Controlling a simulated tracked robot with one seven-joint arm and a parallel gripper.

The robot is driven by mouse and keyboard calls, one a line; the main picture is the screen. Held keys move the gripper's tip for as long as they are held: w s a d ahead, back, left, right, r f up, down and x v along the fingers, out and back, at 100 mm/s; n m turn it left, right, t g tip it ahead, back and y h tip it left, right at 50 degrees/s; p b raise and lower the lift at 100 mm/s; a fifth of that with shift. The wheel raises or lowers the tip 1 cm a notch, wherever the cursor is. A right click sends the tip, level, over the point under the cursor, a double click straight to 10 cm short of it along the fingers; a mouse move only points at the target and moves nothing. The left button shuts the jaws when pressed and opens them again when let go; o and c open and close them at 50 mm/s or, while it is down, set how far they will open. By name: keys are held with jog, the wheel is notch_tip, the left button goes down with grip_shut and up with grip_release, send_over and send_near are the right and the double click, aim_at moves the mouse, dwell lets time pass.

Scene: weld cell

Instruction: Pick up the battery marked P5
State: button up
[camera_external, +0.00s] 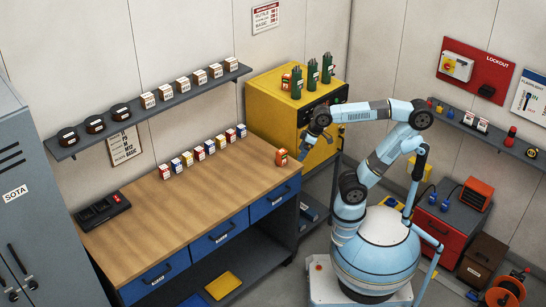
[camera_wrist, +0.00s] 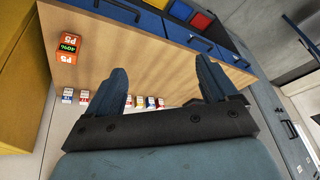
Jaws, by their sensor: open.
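The battery marked P5 (camera_wrist: 68,47) is a small orange-red block with a black band reading 40%. In the wrist view it is at the upper left, outside the space between the fingers. In the outside view an orange battery with a green band (camera_external: 281,157) stands at the right end of the wooden bench top, apparently the same one. My gripper (camera_wrist: 163,70) is open and empty, its two dark blue fingers spread apart. In the outside view my gripper (camera_external: 309,140) is in front of the yellow cabinet, above and right of the battery, not touching it.
A row of small boxes (camera_external: 201,153) stands along the back of the bench (camera_external: 190,205). A black charger (camera_external: 102,211) lies at the left. The bench around the P5 battery is clear.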

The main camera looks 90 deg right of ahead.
jog(key=w+d+f+m+g+h, duration=0.2)
jog(key=w+d+f+m+g, duration=0.35)
jog(key=d+f, duration=0.3)
jog(key=w+d+f+m+g+h, duration=0.35)
jog(key=w+d+f+m, duration=0.4)
jog(key=f, duration=0.25)
notch_tip(320, 180, up, 20)
jog(key=w+a+m+g+h, duration=0.2)
jog(key=w+a+m+h, duration=0.1)
jog(key=m+h, duration=0.6)
send_near(280, 153)
jog(key=d, duration=0.1)
jog(key=s+d+f, duration=0.1)
jog(key=d, duration=0.1)
jog(key=shift+s+f+n+h, duration=0.2)
jog(key=shift+n+h, duration=0.05)
jog(key=shift+n, duration=0.05)
jog(key=shift+x, duration=3.1)
jog(key=shift+r, duration=0.15)
